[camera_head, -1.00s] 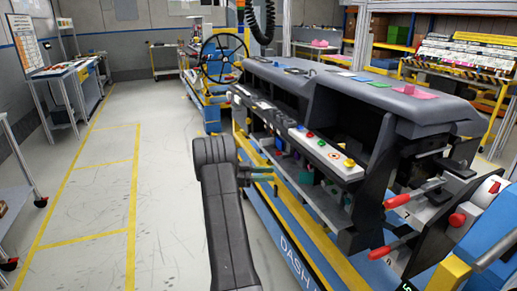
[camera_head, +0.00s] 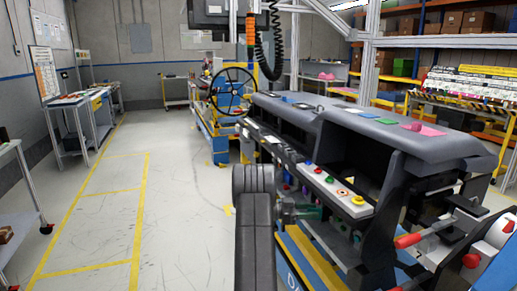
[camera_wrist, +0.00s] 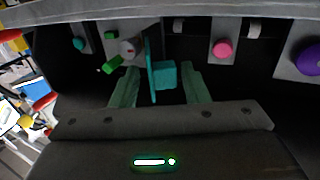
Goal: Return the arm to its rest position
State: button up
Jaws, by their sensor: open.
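My dark grey arm (camera_head: 254,215) rises from the bottom of the head view, with my gripper (camera_head: 300,211) at its right side, beside the dashboard module (camera_head: 375,125). The gripper's greenish fingers are partly hidden by the arm and blurred into the module's front. In the wrist view my gripper (camera_wrist: 160,72) is open, its two fingers well apart. A teal block on a thin upright plate (camera_wrist: 164,75) shows between the fingers, with gaps on both sides. I cannot tell how far beyond the fingertips it is.
The module's panel (camera_head: 340,190) carries several coloured buttons. Red-handled levers (camera_head: 408,241) stick out at the lower right. In the wrist view a pink knob (camera_wrist: 223,49), a purple knob (camera_wrist: 309,57) and a green switch (camera_wrist: 112,64) are close by. The floor (camera_head: 185,215) to the left is clear.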

jog(key=shift+w, duration=0.1)
dwell(0.3)
jog(key=a+b, duration=0.1)
jog(key=a, duration=1.3)
jog(key=shift+g, duration=0.3)
jog(key=d+p, duration=0.1)
jog(key=d, duration=1.3)
jog(key=shift+d, duration=0.1)
jog(key=shift+s+n+t, duration=0.4)
jog(key=shift+n+t, duration=0.1)
jog(key=shift+t, duration=0.6)
jog(key=shift+s+n+t, duration=0.1)
jog(key=shift+n+t, duration=0.3)
jog(key=shift+t, duration=0.3)
